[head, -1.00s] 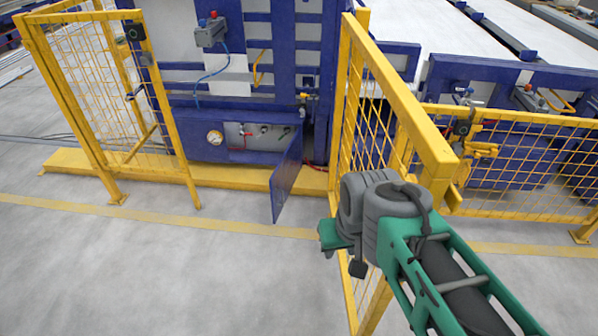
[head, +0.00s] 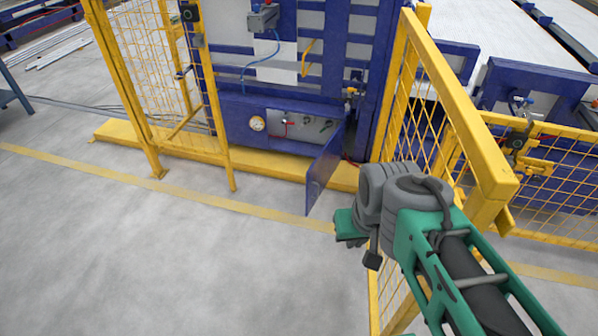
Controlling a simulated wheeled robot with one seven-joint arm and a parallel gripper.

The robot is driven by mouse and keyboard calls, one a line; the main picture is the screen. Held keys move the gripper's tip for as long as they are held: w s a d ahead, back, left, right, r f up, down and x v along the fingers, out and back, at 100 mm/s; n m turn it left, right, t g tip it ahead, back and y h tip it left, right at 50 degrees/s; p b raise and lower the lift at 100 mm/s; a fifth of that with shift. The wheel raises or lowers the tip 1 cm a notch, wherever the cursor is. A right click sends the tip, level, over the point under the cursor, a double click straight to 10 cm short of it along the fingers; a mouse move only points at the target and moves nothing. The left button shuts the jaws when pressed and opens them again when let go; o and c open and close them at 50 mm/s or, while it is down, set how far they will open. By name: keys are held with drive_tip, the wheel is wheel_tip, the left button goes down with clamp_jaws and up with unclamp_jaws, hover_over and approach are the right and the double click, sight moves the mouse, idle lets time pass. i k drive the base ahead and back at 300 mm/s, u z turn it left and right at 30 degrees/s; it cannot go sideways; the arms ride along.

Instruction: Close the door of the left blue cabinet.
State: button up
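My gripper (head: 346,229) is at the end of the green and grey arm, right of and nearer to me than the door. It looks apart from the door. Its fingers are too small and turned away to tell whether they are open.
A yellow mesh gate (head: 452,112) stands close beside and behind my arm on the right. Another yellow mesh fence (head: 214,110) stands left of the cabinet. A yellow rail (head: 262,163) runs along the cabinet's foot. The grey floor (head: 180,255) in front is clear.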

sight(319, 174)
drive_tip(key=u, duration=0.65)
drive_tip(key=i, duration=1.8)
drive_tip(key=z, duration=0.2)
